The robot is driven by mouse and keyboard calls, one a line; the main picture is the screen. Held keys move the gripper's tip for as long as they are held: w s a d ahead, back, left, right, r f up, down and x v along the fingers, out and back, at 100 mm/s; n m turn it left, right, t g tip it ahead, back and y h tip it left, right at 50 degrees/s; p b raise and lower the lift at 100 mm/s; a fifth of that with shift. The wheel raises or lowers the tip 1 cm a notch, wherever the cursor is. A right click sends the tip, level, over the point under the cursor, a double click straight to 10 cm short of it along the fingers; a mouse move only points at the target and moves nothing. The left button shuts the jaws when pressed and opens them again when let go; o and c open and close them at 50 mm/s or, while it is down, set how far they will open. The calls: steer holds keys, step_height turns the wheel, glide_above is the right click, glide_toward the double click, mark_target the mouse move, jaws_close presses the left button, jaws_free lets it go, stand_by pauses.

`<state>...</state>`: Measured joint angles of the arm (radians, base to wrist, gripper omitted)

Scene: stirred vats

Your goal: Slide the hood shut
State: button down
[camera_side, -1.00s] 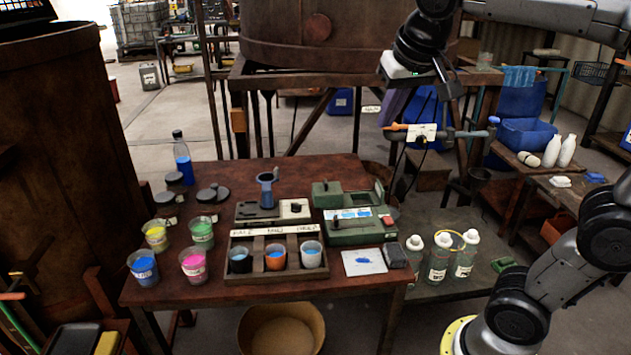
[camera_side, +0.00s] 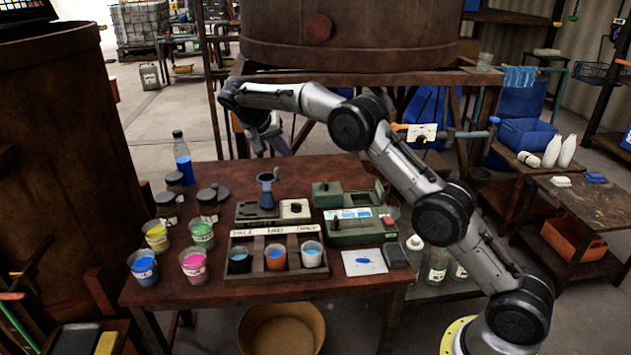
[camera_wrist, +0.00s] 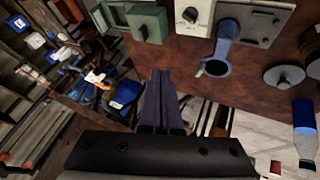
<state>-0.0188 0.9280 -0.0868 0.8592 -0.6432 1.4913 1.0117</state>
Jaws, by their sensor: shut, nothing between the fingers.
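The green instrument (camera_side: 352,227) stands at the right of the table. Its green hood (camera_side: 326,194) is a block at the back left of the instrument. An open well (camera_side: 376,192) shows at the back right, apart from the hood.
A blue funnel-like holder (camera_side: 266,188) and a white box with a dark knob (camera_side: 295,209) stand just left of the instrument. A rack of cups (camera_side: 277,276), paint cups, dark lids and a blue bottle (camera_side: 182,157) occupy the table. My arm passes over the right side.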

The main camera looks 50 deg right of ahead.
step_height(320, 180, down, 4)
glide_toward(323, 188)
steer(key=w+f, duration=0.3)
steer(key=f, duration=0.1)
steer(key=shift+s+d+g, duration=0.3)
steer(key=shift+s+d, duration=0.55)
steer(key=shift+d, duration=0.25)
steer(key=shift+s+d, duration=0.5)
